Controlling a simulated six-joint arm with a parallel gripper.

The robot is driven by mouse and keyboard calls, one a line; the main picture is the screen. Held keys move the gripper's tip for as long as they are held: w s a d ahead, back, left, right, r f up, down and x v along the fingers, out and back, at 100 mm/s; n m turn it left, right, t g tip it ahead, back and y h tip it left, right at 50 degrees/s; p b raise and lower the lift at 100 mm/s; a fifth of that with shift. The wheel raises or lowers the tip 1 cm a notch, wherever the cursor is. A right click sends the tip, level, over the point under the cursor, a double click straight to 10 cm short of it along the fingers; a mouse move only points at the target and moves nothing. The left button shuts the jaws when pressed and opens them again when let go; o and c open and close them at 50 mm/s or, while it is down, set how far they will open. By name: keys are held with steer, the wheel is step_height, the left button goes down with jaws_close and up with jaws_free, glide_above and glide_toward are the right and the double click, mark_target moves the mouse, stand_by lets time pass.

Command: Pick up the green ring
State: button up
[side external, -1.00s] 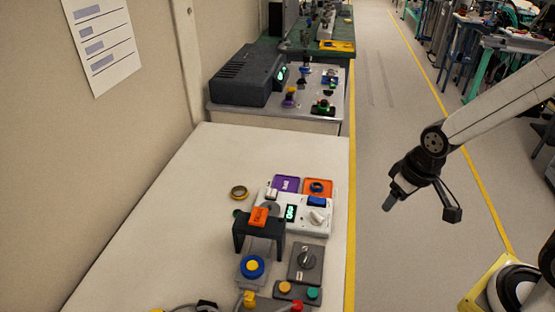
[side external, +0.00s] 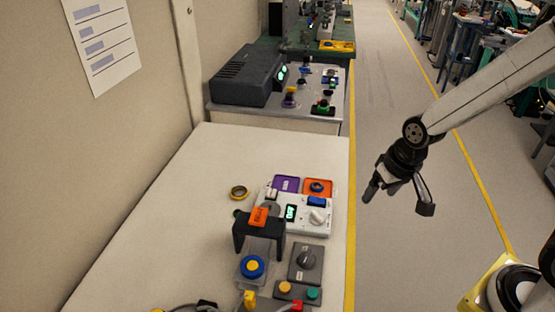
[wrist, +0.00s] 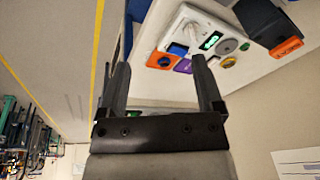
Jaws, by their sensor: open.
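A small dark-green piece (side external: 237,213) shows at the left end of a black bracket (side external: 258,228); the bracket hides part of it, so I cannot tell if it is a ring. In the wrist view a green piece (wrist: 244,46) lies beside a grey disc (wrist: 227,46). A yellow-olive ring (side external: 239,192) lies flat on the white table, and also shows in the wrist view (wrist: 228,62). My gripper (side external: 373,190) is open and empty, over the floor right of the table, apart from these things. Its two fingers (wrist: 160,62) show in the wrist view.
A white control box (side external: 318,217) stands behind the bracket, near purple (side external: 286,183) and orange (side external: 318,194) trays; a dark ring lies in the orange one. Grey button boxes and cables crowd the front. The table's left and back (side external: 230,150) are bare.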

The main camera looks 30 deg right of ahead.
steer(key=w+a+f+m+y, duration=0.1)
steer(key=w+a+f+m, duration=0.1)
steer(key=w+a+m, duration=0.35)
steer(key=w+a+f+m+y, duration=0.1)
steer(key=w+a+f+m, duration=0.1)
steer(key=w+m, duration=0.55)
steer(key=m+t+y, duration=0.1)
steer(key=m+y, duration=0.2)
steer(key=m, duration=0.6)
glide_toward(241, 209)
steer(key=shift+s+a+f, duration=0.1)
steer(key=shift+a+f, duration=0.1)
steer(key=shift+a, duration=0.6)
steer(key=shift+f, duration=0.1)
steer(key=shift+x, duration=1.3)
steer(key=shift+x, duration=2.55)
steer(key=shift+c, duration=0.2)
jaws_close()
